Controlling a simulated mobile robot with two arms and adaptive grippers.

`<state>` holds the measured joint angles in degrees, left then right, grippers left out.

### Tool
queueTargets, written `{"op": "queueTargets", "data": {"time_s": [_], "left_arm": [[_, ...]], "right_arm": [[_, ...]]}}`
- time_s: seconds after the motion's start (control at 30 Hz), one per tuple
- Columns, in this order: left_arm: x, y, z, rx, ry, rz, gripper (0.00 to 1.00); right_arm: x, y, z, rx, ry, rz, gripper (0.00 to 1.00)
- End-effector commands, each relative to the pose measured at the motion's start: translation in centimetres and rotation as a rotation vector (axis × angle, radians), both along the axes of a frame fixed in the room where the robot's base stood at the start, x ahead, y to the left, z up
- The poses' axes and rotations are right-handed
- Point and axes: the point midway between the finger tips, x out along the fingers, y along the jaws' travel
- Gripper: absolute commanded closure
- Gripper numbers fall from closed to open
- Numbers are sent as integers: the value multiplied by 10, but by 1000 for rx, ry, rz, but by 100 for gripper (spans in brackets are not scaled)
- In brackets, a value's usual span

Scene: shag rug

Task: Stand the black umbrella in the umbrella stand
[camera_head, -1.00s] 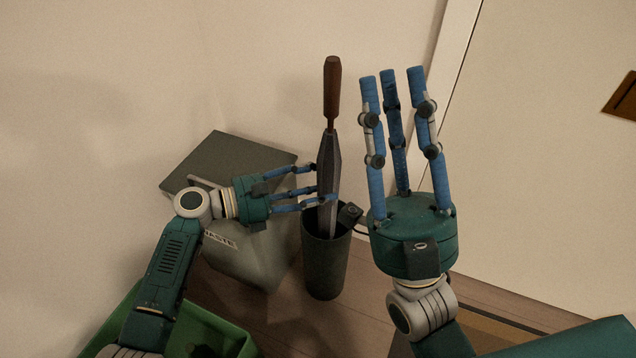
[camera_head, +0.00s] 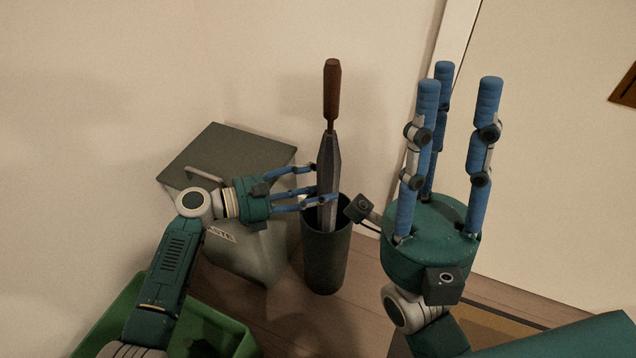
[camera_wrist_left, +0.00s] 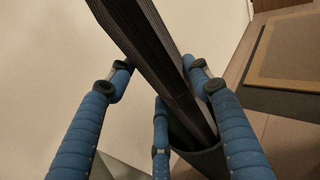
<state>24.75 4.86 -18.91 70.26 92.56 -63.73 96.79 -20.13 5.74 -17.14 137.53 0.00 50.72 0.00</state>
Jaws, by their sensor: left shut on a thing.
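The black umbrella (camera_head: 328,165) stands nearly upright with its brown handle (camera_head: 332,92) at the top. Its lower end is inside the mouth of the dark cylindrical umbrella stand (camera_head: 326,262); the tip is hidden by the stand's wall. My left gripper (camera_head: 322,186) is shut on the umbrella's folded canopy just above the rim. The left wrist view shows the canopy (camera_wrist_left: 150,45) between the blue fingers and the stand's rim (camera_wrist_left: 200,158) below. My right gripper (camera_head: 456,85) is open and empty, fingers pointing up, to the right of the stand.
A grey waste bin (camera_head: 255,252) with a flat lid stands left of the stand. A green open container (camera_head: 220,335) is at the lower left. A wall lies behind, a pale door at right. A bordered mat (camera_wrist_left: 285,50) lies on the wooden floor.

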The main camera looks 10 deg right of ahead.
Motion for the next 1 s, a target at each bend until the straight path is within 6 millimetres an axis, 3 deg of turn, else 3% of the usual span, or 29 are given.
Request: {"op": "queueTargets", "data": {"time_s": [0.4, 0.43, 0.53, 0.83, 1.0], "left_arm": [[0, 0, 0, -3, -1, 0, 88], [0, 0, 0, -3, -1, 0, 48], [0, 0, 0, -3, -1, 0, 28], [0, 0, -2, 2, 0, 0, 28], [0, 0, 15, 1, -4, -1, 28]], "right_arm": [[-4, -1, 0, 5, -16, 1, 72], [-4, -1, 0, 5, -15, 1, 72], [-4, -1, 0, 5, -15, 1, 72], [-4, -1, 0, 5, -15, 1, 72], [-4, -1, 0, 5, -15, 1, 72]]}}
